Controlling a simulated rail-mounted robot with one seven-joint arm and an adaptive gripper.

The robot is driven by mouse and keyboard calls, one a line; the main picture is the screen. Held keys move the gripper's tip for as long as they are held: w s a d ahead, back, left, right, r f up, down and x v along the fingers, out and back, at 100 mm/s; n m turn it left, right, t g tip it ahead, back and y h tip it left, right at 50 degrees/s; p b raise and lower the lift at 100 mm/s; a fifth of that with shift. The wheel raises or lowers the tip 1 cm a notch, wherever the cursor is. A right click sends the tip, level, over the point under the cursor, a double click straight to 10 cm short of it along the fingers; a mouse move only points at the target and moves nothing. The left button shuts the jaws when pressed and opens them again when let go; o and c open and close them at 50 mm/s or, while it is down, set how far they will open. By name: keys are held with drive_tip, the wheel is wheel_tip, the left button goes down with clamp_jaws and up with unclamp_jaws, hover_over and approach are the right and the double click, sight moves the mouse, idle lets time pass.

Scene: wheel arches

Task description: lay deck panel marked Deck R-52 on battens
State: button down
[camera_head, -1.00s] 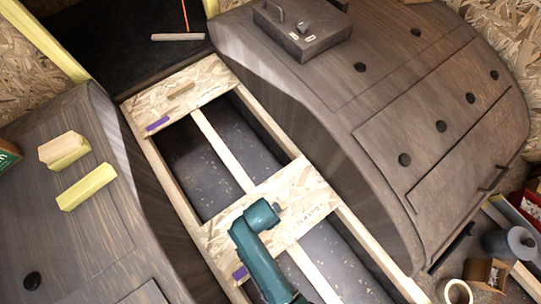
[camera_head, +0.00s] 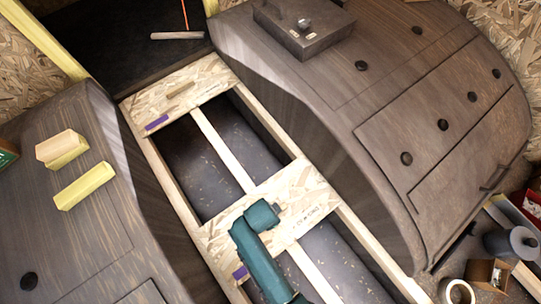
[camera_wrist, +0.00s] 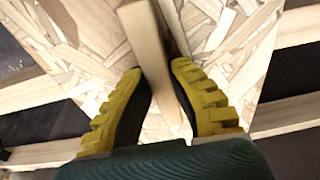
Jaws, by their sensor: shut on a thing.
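An OSB deck panel (camera_head: 222,235) spans the frame across the battens in the head view. Its small dark marking (camera_head: 309,216) is too small to read surely. My gripper (camera_wrist: 157,75) is shut on a wooden grip strip (camera_wrist: 148,45) on the panel, with one yellow-padded finger on each side. In the head view my teal wrist covers the strip and my fingers. The pale side rail (camera_head: 165,170) and middle batten (camera_head: 222,150) run under the panel. Whether the panel rests flat or hangs just above them, I cannot tell.
Another OSB panel (camera_head: 205,80) with a wooden strip lies at the far end. An open gap shows the dark floor (camera_head: 200,165) between the panels. Wheel arches stand on the left (camera_head: 60,235) and right (camera_head: 345,180). Yellowish blocks (camera_head: 84,186) lie on the left arch.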

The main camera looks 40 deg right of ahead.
drive_tip(key=shift+w, duration=0.1)
drive_tip(key=c, duration=1.1)
unclamp_jaws()
drive_tip(key=shift+o, duration=0.2)
drive_tip(key=shift+f, duration=0.1)
wheel_tip(320, 180, up, 12)
drive_tip(key=a, duration=0.1)
drive_tip(key=shift+s+a, duration=0.3)
drive_tip(key=shift+a, duration=0.1)
